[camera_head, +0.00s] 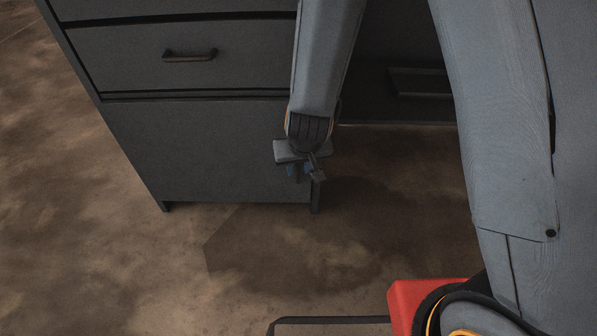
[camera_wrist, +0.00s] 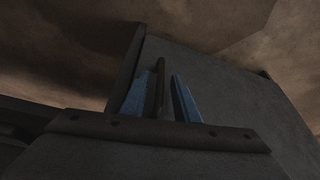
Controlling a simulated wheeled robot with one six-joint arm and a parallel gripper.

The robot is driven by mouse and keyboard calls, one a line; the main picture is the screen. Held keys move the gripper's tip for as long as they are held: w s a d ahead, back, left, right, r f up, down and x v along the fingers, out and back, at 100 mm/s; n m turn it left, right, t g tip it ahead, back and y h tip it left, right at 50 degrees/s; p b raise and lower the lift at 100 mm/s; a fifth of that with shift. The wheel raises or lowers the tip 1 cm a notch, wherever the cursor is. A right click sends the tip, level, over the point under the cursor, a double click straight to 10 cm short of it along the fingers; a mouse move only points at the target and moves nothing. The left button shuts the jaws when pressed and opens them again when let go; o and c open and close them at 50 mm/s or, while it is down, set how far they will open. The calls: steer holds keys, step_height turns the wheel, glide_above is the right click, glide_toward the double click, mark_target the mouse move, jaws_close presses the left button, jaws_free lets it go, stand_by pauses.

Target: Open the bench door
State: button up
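The bench door (camera_head: 205,150) is the plain dark grey panel below the drawer in the head view. It looks shut, flush with the bench front. In the wrist view the door panel (camera_wrist: 235,85) fills the middle. My gripper (camera_head: 304,174) is at the door's right side, pointing down at it. In the wrist view a thin dark bar handle (camera_wrist: 160,82) stands between the blue fingers of my gripper (camera_wrist: 164,88). The fingers are apart, one on each side of the bar. The bar is nearer the left finger, with a gap to the right one.
A drawer (camera_head: 120,58) with a bar handle (camera_head: 190,56) is above the door. An open recess (camera_head: 395,90) lies right of the door, partly behind my arm. The brown floor (camera_head: 90,240) in front and to the left is clear.

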steer(key=shift+w+f, duration=0.2)
steer(key=shift+f, duration=0.2)
jaws_close()
steer(key=shift+s, duration=0.1)
